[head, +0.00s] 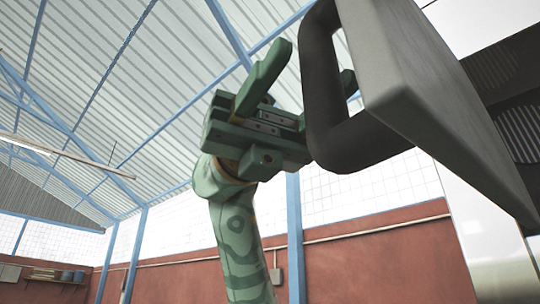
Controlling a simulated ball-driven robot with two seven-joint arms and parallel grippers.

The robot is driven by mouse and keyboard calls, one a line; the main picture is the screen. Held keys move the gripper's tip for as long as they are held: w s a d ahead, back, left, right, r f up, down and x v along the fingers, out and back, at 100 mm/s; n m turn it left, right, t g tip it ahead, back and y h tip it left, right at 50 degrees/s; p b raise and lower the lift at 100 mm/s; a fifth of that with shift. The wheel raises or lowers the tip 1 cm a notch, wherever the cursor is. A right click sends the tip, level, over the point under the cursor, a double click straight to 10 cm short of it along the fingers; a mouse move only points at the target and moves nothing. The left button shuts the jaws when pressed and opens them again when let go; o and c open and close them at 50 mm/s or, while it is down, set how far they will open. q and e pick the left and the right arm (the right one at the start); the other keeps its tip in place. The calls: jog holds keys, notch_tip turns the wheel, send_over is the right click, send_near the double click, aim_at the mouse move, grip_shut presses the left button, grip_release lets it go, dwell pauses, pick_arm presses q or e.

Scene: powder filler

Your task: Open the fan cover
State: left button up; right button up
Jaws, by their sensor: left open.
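The fan cover (432,95) is a thick grey panel at the upper right, seen close and at a slant. A dark, rounded loop handle (318,85) sticks out from its left side. My left gripper (315,62), green, is just left of the handle with its jaws apart. One finger is left of the handle; the other is partly hidden behind it and shows through the loop. I cannot tell whether the gripper touches the handle. My right gripper is out of view.
A white machine body (490,245) stands behind the cover at the right, with dark louvred vents (518,125). Blue posts (296,240) and a red-and-white wall (365,255) are farther back. The space left of my left arm looks open.

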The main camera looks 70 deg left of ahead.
pick_arm(q)
jog(key=s+a, duration=0.1)
jog(key=a, duration=1.2)
jog(key=shift+s+a, duration=0.25)
jog(key=shift+s, duration=0.05)
